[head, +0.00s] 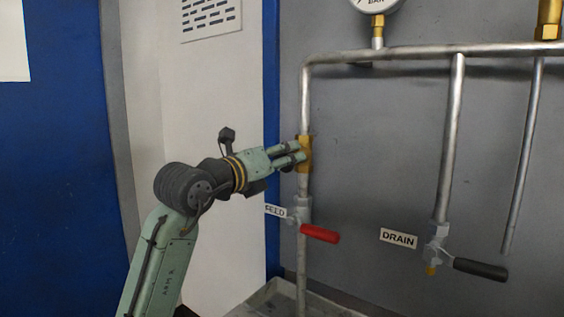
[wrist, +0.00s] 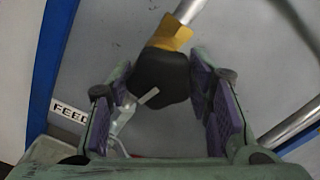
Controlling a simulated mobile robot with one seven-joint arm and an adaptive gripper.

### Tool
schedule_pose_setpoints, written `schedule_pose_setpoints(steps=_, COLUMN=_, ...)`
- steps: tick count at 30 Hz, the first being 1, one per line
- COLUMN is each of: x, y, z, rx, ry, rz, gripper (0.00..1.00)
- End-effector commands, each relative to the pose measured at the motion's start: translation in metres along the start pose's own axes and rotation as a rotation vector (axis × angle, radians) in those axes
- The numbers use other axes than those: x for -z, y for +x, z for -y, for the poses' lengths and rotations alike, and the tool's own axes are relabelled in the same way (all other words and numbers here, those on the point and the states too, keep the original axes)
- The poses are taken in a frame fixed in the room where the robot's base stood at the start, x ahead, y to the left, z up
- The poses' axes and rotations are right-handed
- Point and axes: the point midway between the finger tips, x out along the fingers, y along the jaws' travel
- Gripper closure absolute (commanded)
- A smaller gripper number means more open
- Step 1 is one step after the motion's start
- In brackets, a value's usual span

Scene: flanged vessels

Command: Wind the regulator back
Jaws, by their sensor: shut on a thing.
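The regulator has a brass body (head: 305,153) on the left vertical pipe, above the feed valve. Its black knob (wrist: 160,75) shows in the wrist view, with part of the brass body (wrist: 172,34) behind it. My gripper (head: 296,153) reaches the regulator from the left in the head view. In the wrist view my gripper (wrist: 163,88) has its purple-padded fingers on both sides of the knob, shut on it. In the head view the fingers hide the knob. A pressure gauge (head: 376,4) stands on the top pipe, its dial cut off by the frame edge.
Below the regulator is the feed valve with a red handle (head: 319,234) and a FEED label (head: 275,211). To the right are a DRAIN label (head: 398,238) and a black drain handle (head: 480,269). A grey tray (head: 262,300) lies below the pipe.

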Motion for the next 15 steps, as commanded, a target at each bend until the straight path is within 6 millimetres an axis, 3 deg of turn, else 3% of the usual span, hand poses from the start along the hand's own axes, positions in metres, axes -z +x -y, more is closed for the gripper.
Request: schedule_pose_setpoints(steps=15, x=0.001, y=0.0005, z=-0.0003, rx=0.0, ry=-0.492, rz=-0.002, gripper=0.82)
